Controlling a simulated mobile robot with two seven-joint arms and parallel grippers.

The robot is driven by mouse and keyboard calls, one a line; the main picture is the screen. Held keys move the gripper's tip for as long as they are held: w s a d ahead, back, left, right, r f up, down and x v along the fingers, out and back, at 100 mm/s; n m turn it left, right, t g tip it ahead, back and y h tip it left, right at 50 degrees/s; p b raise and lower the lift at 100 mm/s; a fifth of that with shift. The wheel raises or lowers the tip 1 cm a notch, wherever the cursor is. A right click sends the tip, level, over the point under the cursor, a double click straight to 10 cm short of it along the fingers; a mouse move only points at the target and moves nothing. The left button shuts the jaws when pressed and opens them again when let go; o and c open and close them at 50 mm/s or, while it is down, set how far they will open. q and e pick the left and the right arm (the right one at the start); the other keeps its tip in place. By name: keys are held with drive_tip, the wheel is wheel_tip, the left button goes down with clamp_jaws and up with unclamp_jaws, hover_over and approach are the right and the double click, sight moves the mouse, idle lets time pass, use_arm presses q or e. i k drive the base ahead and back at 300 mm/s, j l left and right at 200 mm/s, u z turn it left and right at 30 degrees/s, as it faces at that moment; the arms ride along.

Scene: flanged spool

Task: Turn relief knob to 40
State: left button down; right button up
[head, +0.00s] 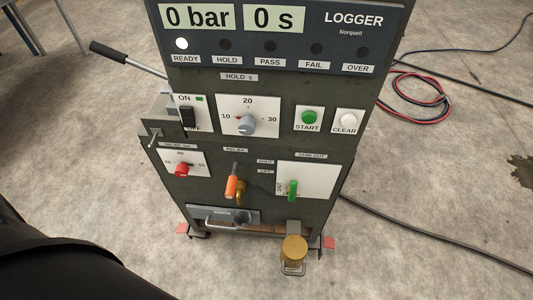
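The red knob (181,170) sits on a white dial plate (197,161) at the lower left of the dark test cabinet (210,90). The plate reads 40 at the top, with smaller numbers at left and right that are hard to read. The label strip (178,145) above it is too small to read surely. I cannot tell which mark the knob points to. Neither of my grippers is in view, and nothing touches the knob.
An orange-handled lever (232,187) and a green lever (292,190) stand out right of the knob. The HOLD dial (247,125) and a black switch (187,117) are above. A pump handle (108,52) sticks out left. Hoses (420,100) lie on the floor.

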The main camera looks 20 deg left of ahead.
sight(182, 170)
drive_tip(key=u, duration=1.7)
